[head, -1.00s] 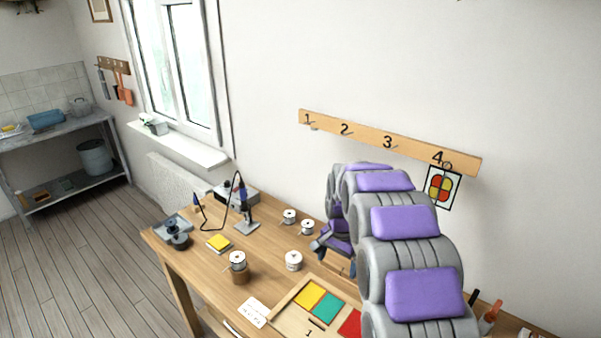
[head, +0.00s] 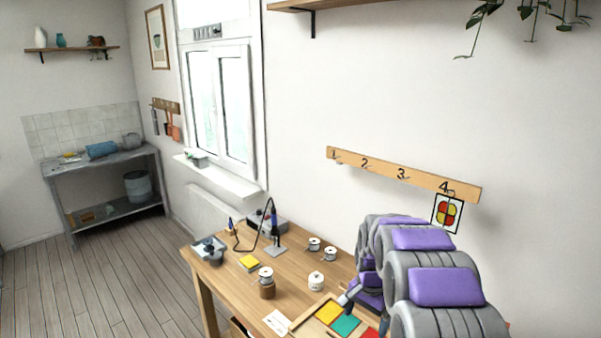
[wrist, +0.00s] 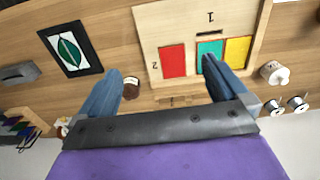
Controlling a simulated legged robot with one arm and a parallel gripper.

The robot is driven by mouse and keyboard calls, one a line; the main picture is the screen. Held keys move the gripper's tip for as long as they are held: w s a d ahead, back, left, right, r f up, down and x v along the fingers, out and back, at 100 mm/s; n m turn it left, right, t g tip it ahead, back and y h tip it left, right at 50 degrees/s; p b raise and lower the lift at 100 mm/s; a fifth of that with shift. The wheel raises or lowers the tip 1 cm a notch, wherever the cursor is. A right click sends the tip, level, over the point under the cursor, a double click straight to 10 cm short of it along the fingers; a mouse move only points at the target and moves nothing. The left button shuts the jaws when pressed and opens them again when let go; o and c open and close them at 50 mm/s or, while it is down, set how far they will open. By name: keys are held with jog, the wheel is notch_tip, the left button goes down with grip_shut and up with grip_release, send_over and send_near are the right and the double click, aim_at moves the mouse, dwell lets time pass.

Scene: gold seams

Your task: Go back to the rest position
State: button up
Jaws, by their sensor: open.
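My gripper (wrist: 158,80) is open and empty in the wrist view, its two blue fingers wide apart above the wooden table (wrist: 150,15). The right finger overlaps the lower edge of the wooden tray (wrist: 185,22), which holds red (wrist: 173,61), teal (wrist: 207,51) and yellow (wrist: 237,50) pieces. In the head view my grey and purple arm curves over the right side of the table and hides part of it. The gripper's fingers are mostly hidden there. A patterned card (head: 447,213) hangs from hook 4 of the wall rail (head: 400,175).
A soldering iron stand (head: 273,245), spools (head: 315,244), a white jar (head: 316,281) and a yellow pad (head: 249,263) stand on the table. A framed leaf picture (wrist: 70,48) and a brown jar (wrist: 131,87) lie near my left finger. Floor at the left is clear.

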jog(key=s+a+r+n, duration=0.15)
jog(key=s+r, duration=0.35)
jog(key=s, duration=0.5)
jog(key=s+a+r+n, duration=0.1)
jog(key=s+r+n, duration=0.25)
jog(key=s, duration=0.55)
jog(key=s+n+g, duration=0.1)
jog(key=s+n, duration=0.2)
jog(key=s, duration=1.8)
jog(key=shift+s+a+r+n+g, duration=0.2)
jog(key=shift+r+n+g, duration=0.1)
jog(key=shift+n+g, duration=0.1)
